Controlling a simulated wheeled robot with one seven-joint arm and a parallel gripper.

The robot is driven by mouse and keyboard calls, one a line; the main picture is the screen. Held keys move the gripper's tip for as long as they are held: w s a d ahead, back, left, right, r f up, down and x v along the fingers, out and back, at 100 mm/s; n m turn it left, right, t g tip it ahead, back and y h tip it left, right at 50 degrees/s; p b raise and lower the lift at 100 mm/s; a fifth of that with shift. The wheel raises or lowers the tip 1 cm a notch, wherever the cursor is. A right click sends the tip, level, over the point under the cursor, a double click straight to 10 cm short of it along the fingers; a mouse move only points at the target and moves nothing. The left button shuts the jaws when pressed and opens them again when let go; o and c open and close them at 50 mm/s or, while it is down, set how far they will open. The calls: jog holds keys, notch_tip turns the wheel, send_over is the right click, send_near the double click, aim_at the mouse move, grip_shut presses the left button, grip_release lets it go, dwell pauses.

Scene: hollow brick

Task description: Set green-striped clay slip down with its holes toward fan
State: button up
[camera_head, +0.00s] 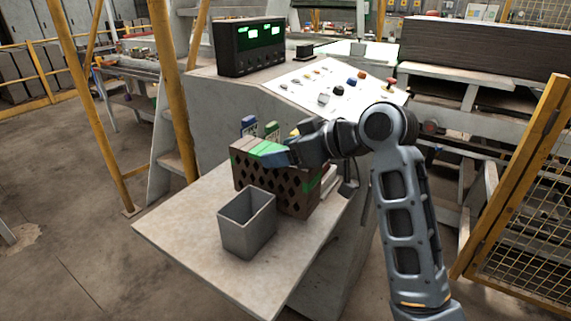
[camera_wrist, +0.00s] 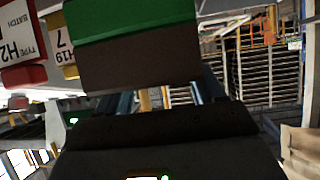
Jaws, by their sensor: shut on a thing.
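The green-striped clay slip (camera_head: 277,187) is a brown hollow block over the pale worktop (camera_head: 190,222). A green band crosses its top and shows again near its right end. Its face with rows of diamond-shaped holes is turned toward the head camera. My gripper (camera_head: 288,153) is shut on its upper part, from the right. I cannot tell whether its underside touches the worktop. In the wrist view the block (camera_wrist: 135,62) fills the upper middle, green above brown, in front of the gripper. I cannot make out a fan in either view.
A grey open bin (camera_head: 247,222) stands just in front of the block, hiding part of it. Blue (camera_head: 248,125) and green (camera_head: 272,130) labelled items stand behind it. The sloped control panel (camera_head: 330,88) rises beyond. The worktop's left and front parts are bare.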

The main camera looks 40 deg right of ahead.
jog(key=shift+f, duration=1.65)
jog(key=o, duration=1.2)
jog(key=shift+f, duration=0.1)
jog(key=shift+c, duration=0.2)
jog(key=v, duration=1.2)
jog(key=shift+b, duration=0.35)
